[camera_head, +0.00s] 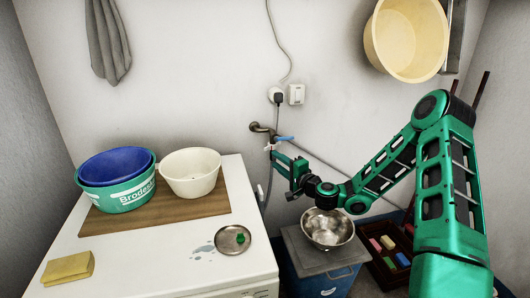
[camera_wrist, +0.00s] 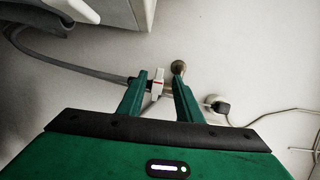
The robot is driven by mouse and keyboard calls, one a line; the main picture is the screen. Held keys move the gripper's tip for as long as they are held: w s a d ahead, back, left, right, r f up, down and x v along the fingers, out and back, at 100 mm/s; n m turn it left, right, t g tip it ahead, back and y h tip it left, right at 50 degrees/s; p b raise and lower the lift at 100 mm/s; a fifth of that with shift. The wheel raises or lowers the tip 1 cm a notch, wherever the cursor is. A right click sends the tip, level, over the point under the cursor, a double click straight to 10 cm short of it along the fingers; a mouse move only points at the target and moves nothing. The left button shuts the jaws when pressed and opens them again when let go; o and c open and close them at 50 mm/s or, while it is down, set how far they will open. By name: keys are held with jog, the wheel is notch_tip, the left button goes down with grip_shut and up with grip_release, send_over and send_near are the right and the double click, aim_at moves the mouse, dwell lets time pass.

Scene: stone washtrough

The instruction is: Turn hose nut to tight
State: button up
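In the wrist view the white nut (camera_wrist: 157,84), with a small red mark, lies between the fingertips of my gripper (camera_wrist: 160,82). The fingers are apart, the left one close to the nut; I cannot tell whether it touches. The grey hose (camera_wrist: 75,66) runs off to the left. The tap's round brass end (camera_wrist: 178,67) shows by the right fingertip. My gripper (camera_head: 274,157) is just below the tap in the head view.
A white machine (camera_head: 150,250) on the left bears basins, a board, a yellow sponge (camera_head: 68,268) and a metal dish (camera_head: 233,240). A steel bowl (camera_head: 328,230) stands on a lidded blue box below my arm. A plug and socket (camera_head: 296,94) are above the tap.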

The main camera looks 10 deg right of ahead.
aim_at(266, 150)
jog(key=shift+m+h, duration=0.3)
jog(key=shift+m, duration=0.2)
jog(key=x, duration=0.7)
jog(key=d+x, duration=0.1)
jog(key=x, duration=0.3)
jog(key=shift+w+d+r, duration=0.15)
jog(key=shift+w, duration=0.05)
grip_shut()
